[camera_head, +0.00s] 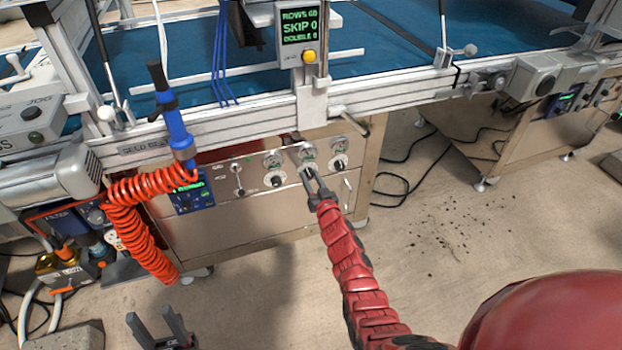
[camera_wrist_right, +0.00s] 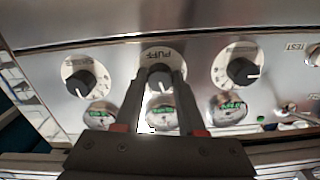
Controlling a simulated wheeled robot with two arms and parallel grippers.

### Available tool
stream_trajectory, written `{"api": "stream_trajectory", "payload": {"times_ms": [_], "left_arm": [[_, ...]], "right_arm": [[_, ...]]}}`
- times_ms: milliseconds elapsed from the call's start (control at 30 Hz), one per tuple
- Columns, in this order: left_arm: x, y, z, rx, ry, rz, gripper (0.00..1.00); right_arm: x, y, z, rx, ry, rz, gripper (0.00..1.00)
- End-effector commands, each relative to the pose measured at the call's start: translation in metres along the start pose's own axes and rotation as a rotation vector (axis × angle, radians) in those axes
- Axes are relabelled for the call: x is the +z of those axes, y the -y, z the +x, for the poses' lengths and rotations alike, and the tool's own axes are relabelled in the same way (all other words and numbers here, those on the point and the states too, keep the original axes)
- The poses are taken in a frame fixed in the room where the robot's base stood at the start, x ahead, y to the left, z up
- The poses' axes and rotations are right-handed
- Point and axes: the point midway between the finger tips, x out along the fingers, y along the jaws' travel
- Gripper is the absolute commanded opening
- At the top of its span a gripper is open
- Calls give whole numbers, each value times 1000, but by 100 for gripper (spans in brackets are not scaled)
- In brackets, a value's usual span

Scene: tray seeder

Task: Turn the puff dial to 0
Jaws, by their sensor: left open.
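The puff dial (camera_wrist_right: 160,77) is a dark knob on a round white scale, under an upside-down PUFF label in the right wrist view. In the head view it sits on the metal front panel (camera_head: 235,222). The two parted fingers of my right gripper (camera_wrist_right: 160,82) reach to either side of the knob. They hide part of its scale, and I cannot tell whether they press on it or which number it points to. My right gripper (camera_head: 312,176) also shows at the panel in the head view. My left gripper (camera_head: 160,330) is open and empty at the bottom.
Similar dials stand on the left (camera_wrist_right: 84,83) and right (camera_wrist_right: 243,73), close beside my right fingers. Small gauges (camera_wrist_right: 160,118) lie near the dials. A metal rail (camera_head: 250,118) and display box (camera_head: 300,35) overhang the panel. An orange coiled hose (camera_head: 130,225) hangs at left.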

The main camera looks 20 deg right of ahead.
Motion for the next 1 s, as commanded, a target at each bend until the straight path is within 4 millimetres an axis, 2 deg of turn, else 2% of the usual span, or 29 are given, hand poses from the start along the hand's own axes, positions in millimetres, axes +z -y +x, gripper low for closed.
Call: {"api": "stream_trajectory", "payload": {"times_ms": [33,200,667,1000], "left_arm": [[0,0,0,0,0,0,50],[0,0,0,0,0,0,50],[0,0,-2,0,0,0,50],[2,-1,-11,0,0,0,50]], "right_arm": [[0,0,0,0,0,0,28],[0,0,0,0,0,0,0],[0,0,0,-1,-1,-73,0],[2,0,0,-1,2,-337,0]]}}
